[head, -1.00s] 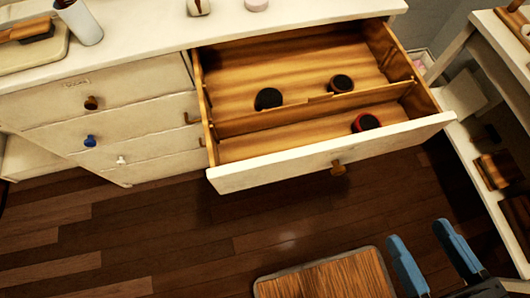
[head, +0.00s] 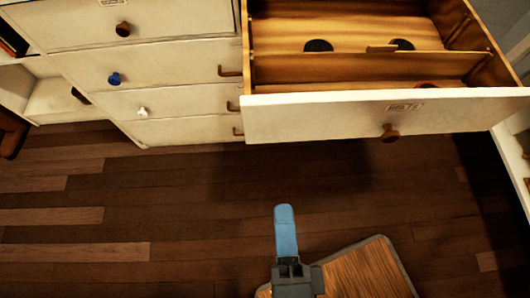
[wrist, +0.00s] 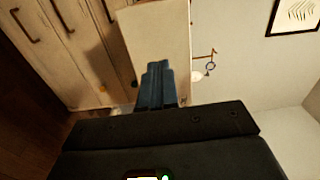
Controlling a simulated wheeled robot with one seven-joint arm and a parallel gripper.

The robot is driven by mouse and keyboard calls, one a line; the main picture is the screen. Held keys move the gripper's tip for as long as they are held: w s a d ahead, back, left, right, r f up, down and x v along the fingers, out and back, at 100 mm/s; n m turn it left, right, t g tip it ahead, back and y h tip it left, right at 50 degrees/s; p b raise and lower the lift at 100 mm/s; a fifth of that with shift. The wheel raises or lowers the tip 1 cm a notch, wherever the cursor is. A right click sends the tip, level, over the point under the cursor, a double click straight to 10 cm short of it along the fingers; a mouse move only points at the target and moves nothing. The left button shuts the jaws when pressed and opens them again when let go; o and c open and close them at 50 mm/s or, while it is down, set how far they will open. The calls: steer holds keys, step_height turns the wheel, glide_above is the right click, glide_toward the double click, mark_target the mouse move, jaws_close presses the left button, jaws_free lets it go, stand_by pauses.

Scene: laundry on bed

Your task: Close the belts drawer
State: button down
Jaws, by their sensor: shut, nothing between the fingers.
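The belts drawer (head: 330,117) is pulled open at the upper right of the head view, with a label and a round wooden knob (head: 390,133) on its white front. Rolled dark belts (head: 318,46) lie inside, and a wooden divider runs across it. My gripper (head: 285,215) has blue fingers, closed together and empty. It is in front of and below the drawer front in the head view, apart from it. The wrist view shows the blue fingers (wrist: 157,82) together, with a pale panel behind them; I cannot tell which panel that is.
Closed drawers with a brown knob (head: 123,29), a blue knob (head: 114,79) and a white knob (head: 142,112) are left of the open drawer. Bare wooden floor (head: 150,210) lies in front. A white shelf unit (head: 515,160) stands at the right edge.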

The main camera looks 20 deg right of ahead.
mark_target(274, 125)
steer(key=x, duration=1.3)
steer(key=shift+w+a+f, duration=0.1)
steer(key=shift+w+f, duration=0.1)
steer(key=shift+w, duration=0.25)
steer(key=shift+p, duration=0.3)
steer(key=shift+w+d+r, duration=0.1)
steer(key=shift+w+d, duration=0.15)
steer(key=shift+w, duration=0.25)
steer(key=p+x, duration=0.5)
steer(key=x, duration=2.7)
steer(key=shift+a+f+p, duration=0.15)
steer(key=shift+f+p, duration=0.05)
steer(key=shift+p, duration=0.2)
steer(key=shift+w+r, duration=0.15)
steer(key=shift+w, duration=0.2)
